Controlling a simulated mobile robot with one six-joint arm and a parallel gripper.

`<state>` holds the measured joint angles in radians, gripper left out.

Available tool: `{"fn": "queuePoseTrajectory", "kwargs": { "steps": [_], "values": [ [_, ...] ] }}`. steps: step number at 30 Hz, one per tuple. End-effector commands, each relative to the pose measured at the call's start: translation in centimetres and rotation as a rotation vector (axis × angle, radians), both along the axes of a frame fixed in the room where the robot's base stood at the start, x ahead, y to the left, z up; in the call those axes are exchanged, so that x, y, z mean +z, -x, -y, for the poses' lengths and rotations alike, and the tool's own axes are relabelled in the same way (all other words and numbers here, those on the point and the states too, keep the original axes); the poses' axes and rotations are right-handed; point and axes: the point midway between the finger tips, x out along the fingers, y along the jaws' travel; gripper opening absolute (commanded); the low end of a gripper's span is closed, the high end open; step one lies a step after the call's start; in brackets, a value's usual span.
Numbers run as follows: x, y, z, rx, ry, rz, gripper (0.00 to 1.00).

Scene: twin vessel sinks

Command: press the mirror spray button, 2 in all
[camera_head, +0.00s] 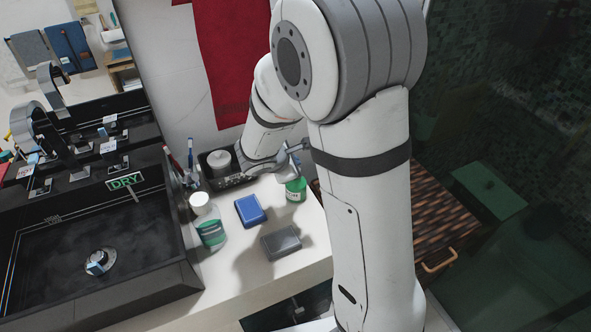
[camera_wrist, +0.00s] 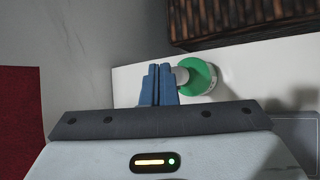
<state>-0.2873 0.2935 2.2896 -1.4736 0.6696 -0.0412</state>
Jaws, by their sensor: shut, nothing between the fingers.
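A small green bottle (camera_head: 296,190) with a pale label stands on the white counter, likely the mirror spray; its label is too small to read. In the wrist view the green bottle (camera_wrist: 201,78) shows from above, with a pale round top, likely the button (camera_wrist: 182,76), at its left side. My gripper (camera_head: 294,160) is over the bottle in the head view. In the wrist view my gripper (camera_wrist: 159,70) is shut and empty, its blue fingers just left of the pale top. I cannot tell whether they touch it.
A blue box (camera_head: 250,210), a grey box (camera_head: 282,242) and a clear bottle with green liquid (camera_head: 211,232) stand near the green bottle. A black tray (camera_head: 222,178) sits behind. The black sink (camera_head: 85,250) is at left, a woven basket (camera_head: 437,212) at right.

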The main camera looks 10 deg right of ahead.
Motion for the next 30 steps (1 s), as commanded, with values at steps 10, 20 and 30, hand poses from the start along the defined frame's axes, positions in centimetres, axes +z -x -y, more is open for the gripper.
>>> {"fn": "queuePoseTrajectory", "kwargs": {
  "steps": [10, 20, 30],
  "values": [
    [-0.67, -0.01, 0.00, -0.001, -0.001, 0.000, 0.00],
    [-0.74, -0.02, 0.01, -0.001, -0.001, 0.000, 0.00],
    [-1.10, -0.02, 0.01, -0.001, -0.001, 0.000, 0.00]
  ]
}}
